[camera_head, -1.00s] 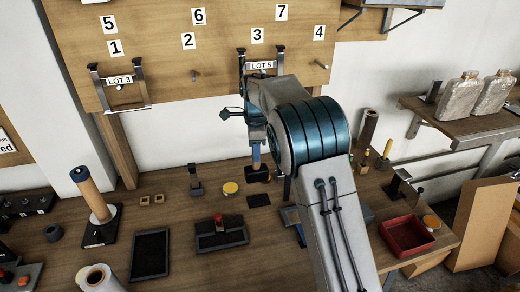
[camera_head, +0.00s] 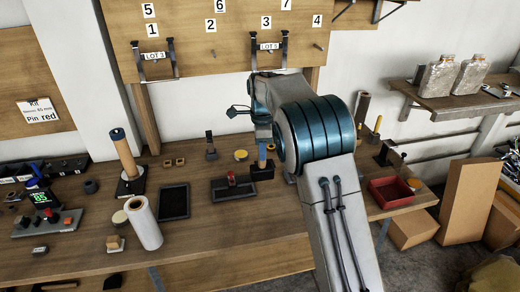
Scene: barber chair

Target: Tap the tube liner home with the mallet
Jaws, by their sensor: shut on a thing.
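My gripper (camera_head: 264,142) is mostly hidden behind my own arm, right of the middle. It is shut on the blue handle (camera_head: 262,152) of what looks like the mallet. The dark mallet head (camera_head: 262,170) hangs below, low over the bench; I cannot tell if it touches the wood. A tan tube (camera_head: 126,157) stands slightly tilted on a black base (camera_head: 131,187) at the left, well apart from my gripper. A dark end, seemingly the liner (camera_head: 117,135), sticks out of its top.
On the bench (camera_head: 215,225) are a white roll (camera_head: 146,224), a dark tray (camera_head: 174,202), a black holder with a red part (camera_head: 232,187) and a red bin (camera_head: 390,192). A lit display unit (camera_head: 46,207) stands far left. The front middle of the bench is clear.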

